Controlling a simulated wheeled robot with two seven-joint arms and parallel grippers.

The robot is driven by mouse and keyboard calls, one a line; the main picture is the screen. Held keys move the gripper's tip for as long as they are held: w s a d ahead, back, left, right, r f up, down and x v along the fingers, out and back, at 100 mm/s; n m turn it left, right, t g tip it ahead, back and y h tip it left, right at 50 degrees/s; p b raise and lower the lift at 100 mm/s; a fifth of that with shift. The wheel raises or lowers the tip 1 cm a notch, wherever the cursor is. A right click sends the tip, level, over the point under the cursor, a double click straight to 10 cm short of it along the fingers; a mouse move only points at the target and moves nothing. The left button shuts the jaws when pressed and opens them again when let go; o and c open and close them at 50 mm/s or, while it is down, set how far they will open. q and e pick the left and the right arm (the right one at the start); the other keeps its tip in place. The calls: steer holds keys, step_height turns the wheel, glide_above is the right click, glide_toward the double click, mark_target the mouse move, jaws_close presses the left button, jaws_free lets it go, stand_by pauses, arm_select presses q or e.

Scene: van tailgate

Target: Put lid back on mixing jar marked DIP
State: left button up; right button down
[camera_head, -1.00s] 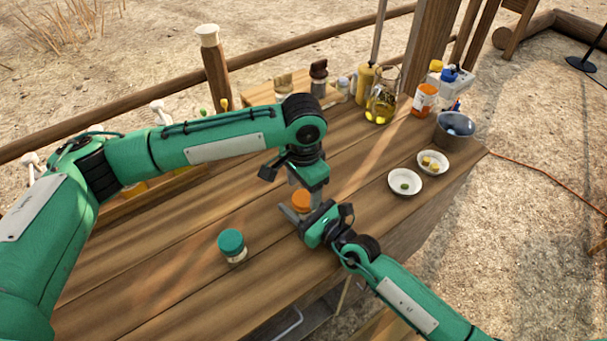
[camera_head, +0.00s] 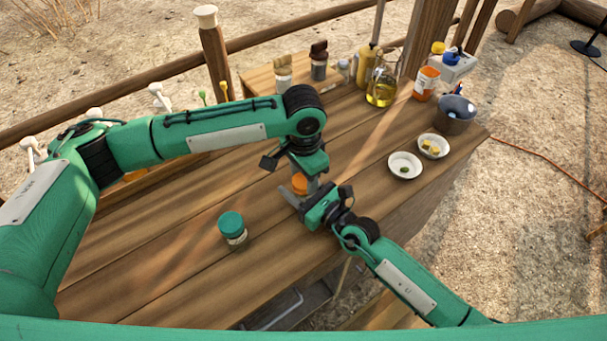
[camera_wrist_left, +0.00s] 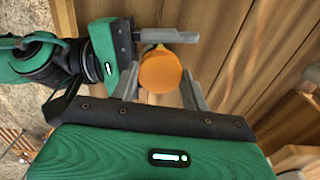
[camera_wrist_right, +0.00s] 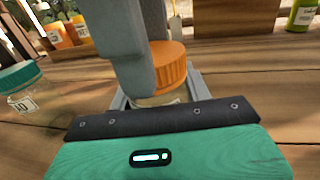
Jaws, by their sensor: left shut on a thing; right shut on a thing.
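The orange lid (camera_head: 299,183) sits between my two grippers at mid-table; it also shows in the left wrist view (camera_wrist_left: 160,72). My left gripper (camera_head: 308,188) comes from above, shut on the lid's sides. In the right wrist view, the lid (camera_wrist_right: 173,66) is directly over a pale glass jar (camera_wrist_right: 158,99), apparently touching its top; I cannot tell whether it is fully seated. My right gripper (camera_head: 300,200) reaches in low from the right, shut around the jar body. The jar's marking is hidden. My left fingers cover part of the lid in the right wrist view.
A teal-lidded jar (camera_head: 232,228) stands left of my grippers. The front-left table is clear.

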arm_select(q)
steer(key=o, duration=1.2)
steer(key=shift+c, duration=0.2)
steer(key=shift+r, duration=0.1)
step_height(320, 180, up, 12)
arm_select(e)
steer(key=c, duration=0.6)
jaws_free()
